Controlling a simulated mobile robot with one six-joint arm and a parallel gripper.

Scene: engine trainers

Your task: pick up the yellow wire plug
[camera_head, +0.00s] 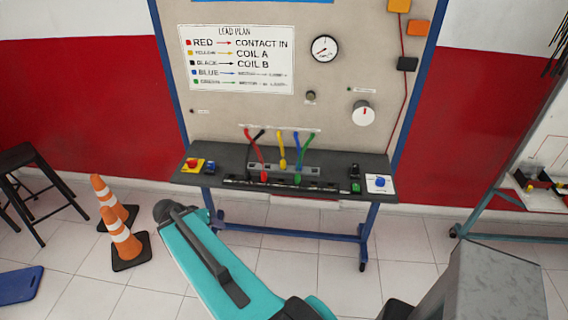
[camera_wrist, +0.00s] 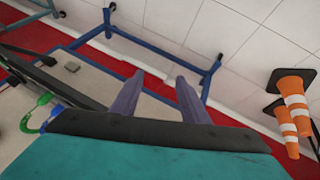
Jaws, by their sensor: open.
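The yellow wire plug (camera_head: 283,163) hangs on a short yellow lead among red, black, blue and green leads at the front of the trainer board, just above the grey shelf (camera_head: 335,185). My gripper (camera_wrist: 160,77) shows in the wrist view as two grey-purple fingers, spread apart with nothing between them. Blue stand legs and floor lie beyond the fingers. The yellow plug cannot be made out in the wrist view; a bright green lead (camera_wrist: 36,116) shows at its left edge. In the head view I cannot make out the fingers.
The shelf carries a red button on a yellow base (camera_head: 193,163) and a blue knob on a white plate (camera_head: 379,182). Orange-and-white cones (camera_head: 122,238) stand on the floor at left, near black stools (camera_head: 25,158). Another bench (camera_head: 535,195) stands at right.

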